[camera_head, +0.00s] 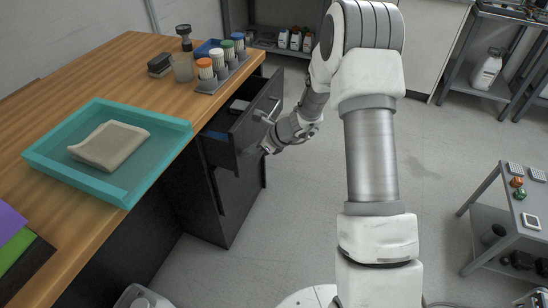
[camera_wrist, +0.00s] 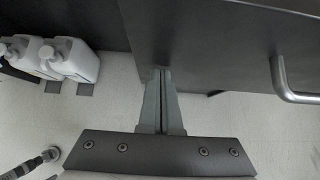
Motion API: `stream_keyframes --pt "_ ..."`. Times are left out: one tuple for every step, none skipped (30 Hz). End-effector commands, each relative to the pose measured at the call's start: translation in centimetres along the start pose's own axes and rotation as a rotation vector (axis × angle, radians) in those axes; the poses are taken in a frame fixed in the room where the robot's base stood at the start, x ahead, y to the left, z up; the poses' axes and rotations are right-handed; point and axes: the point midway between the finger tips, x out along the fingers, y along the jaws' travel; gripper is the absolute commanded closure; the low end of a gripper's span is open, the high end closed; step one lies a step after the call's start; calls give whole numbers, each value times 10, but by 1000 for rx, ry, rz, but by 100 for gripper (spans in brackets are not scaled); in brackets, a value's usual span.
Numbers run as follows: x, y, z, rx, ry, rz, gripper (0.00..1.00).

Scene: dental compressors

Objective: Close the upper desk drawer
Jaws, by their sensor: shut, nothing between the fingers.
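The upper desk drawer (camera_head: 240,119) is dark and stands pulled out from the desk, with a few items inside. Its metal handle (camera_head: 273,109) is on the front; the handle also shows at the right in the wrist view (camera_wrist: 292,84). My gripper (camera_head: 267,146) is by the lower part of the drawer front. In the wrist view my gripper (camera_wrist: 163,75) is shut and empty, its fingertips against or very near the dark drawer front (camera_wrist: 215,40), left of the handle. I cannot tell whether they touch. My wrist partly covers the drawer front in the head view.
The wooden desk (camera_head: 85,75) bears a teal tray (camera_head: 135,194) with a folded cloth and a rack (camera_head: 222,78) of capped bottles. A grey cart (camera_head: 505,205) stands at the right. White bottles (camera_wrist: 70,60) are at the left in the wrist view. Floor right of the desk is clear.

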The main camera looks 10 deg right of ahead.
Motion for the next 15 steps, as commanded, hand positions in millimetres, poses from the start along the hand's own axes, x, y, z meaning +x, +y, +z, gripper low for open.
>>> stream_keyframes --pt "10 1 12 -4 -2 3 100" --pt "15 1 17 -4 -2 4 100" --pt "22 1 24 -2 -1 3 100" --pt "26 1 28 -3 -1 3 100" --pt "31 1 34 -4 -2 3 100" --pt "36 1 38 -2 -1 3 100" --pt "40 1 43 -3 -1 2 100" --pt "44 1 46 -3 0 2 100" --pt "49 1 51 -3 -1 2 100" --pt "52 1 54 -3 0 2 100" --pt "55 1 56 -1 0 2 100" --pt "59 0 60 -2 0 1 100" --pt "61 0 63 -2 0 1 100" --pt "63 0 64 -1 0 1 100" --pt "66 0 67 0 0 1 100"
